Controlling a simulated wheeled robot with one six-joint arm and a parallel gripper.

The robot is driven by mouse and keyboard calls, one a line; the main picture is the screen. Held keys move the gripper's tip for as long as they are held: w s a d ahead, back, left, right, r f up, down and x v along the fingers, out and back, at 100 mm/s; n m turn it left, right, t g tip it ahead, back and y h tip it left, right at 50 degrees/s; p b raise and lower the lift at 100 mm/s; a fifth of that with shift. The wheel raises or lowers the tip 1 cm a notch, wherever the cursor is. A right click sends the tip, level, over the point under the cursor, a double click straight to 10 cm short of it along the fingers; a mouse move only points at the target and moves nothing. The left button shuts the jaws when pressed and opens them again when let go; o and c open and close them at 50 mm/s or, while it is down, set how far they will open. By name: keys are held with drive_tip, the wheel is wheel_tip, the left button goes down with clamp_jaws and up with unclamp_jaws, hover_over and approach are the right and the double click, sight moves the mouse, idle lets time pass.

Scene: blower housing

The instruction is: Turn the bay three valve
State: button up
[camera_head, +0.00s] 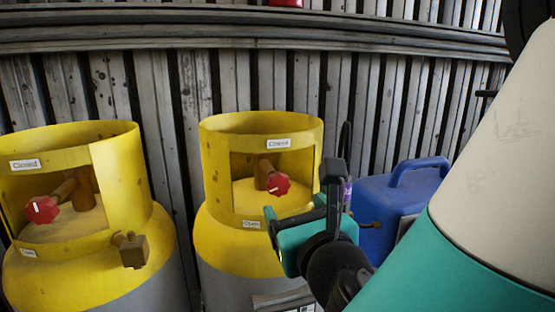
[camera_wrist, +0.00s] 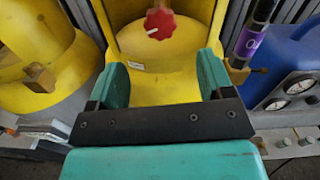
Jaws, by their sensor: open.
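Two yellow-topped gas cylinders stand against the wall. The right one has a red valve knob (camera_head: 278,184) on a brown stem inside its collar opening (camera_head: 262,127). The left one has a red valve knob (camera_head: 41,209). Small labels on the right collar seem to read closed (camera_head: 278,143) above and open (camera_head: 251,224) below. No bay number is readable. My gripper (camera_head: 301,203) is open and empty, in front and to the right of the right cylinder. In the wrist view my gripper (camera_wrist: 162,76) has its jaws apart, with the right cylinder's knob (camera_wrist: 160,23) beyond them, not touched.
A blue container (camera_head: 398,200) stands to the right, close to my gripper, with gauges (camera_wrist: 300,84) near it in the wrist view. A brass fitting (camera_head: 131,249) sticks out from the left cylinder. A ribbed metal wall (camera_head: 375,95) is behind.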

sight(280, 188)
drive_tip(key=p+x, duration=0.7)
drive_tip(key=x, duration=0.4)
drive_tip(key=shift+w+a+f+p, duration=0.1)
drive_tip(key=shift+w+f+p, duration=0.05)
drive_tip(key=shift+w+p, duration=0.35)
drive_tip(key=c, duration=0.9)
